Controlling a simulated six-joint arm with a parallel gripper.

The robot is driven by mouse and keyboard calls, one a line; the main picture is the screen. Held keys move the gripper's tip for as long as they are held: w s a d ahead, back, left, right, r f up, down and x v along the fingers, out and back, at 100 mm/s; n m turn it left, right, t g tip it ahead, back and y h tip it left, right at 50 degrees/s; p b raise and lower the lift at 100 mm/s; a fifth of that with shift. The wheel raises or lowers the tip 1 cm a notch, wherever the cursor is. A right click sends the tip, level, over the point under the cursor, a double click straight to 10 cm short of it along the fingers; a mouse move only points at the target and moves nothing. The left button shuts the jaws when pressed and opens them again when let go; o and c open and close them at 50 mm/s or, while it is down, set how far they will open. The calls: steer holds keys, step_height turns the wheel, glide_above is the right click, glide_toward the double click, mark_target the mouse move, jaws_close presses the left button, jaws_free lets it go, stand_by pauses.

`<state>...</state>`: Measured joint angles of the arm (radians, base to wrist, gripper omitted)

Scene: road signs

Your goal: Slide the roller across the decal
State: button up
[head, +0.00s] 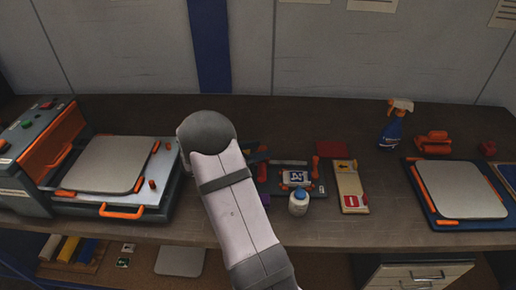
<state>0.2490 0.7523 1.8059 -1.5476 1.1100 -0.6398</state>
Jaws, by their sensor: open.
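A small blue-and-white decal (296,176) lies on a dark fixture (318,188) in the middle of the bench, with orange parts at its sides. I cannot pick out the roller with certainty; an orange tool (433,142) lies at the back right, but its kind is unclear. My arm reaches up from the bottom middle and covers the bench left of the fixture.
An orange-trimmed machine (110,165) fills the left, a grey plate (462,190) the right. A spray bottle (394,124) stands behind.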

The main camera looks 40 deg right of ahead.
jaws_close()
steer(key=s+d+b, duration=0.4)
steer(key=s+d, duration=0.5)
steer(key=shift+s+d+b, duration=0.2)
steer(key=shift+b, duration=0.1)
steer(key=shift+s+r, duration=0.1)
jaws_free()
steer(key=shift+s+d, duration=0.1)
steer(key=shift+d, duration=0.05)
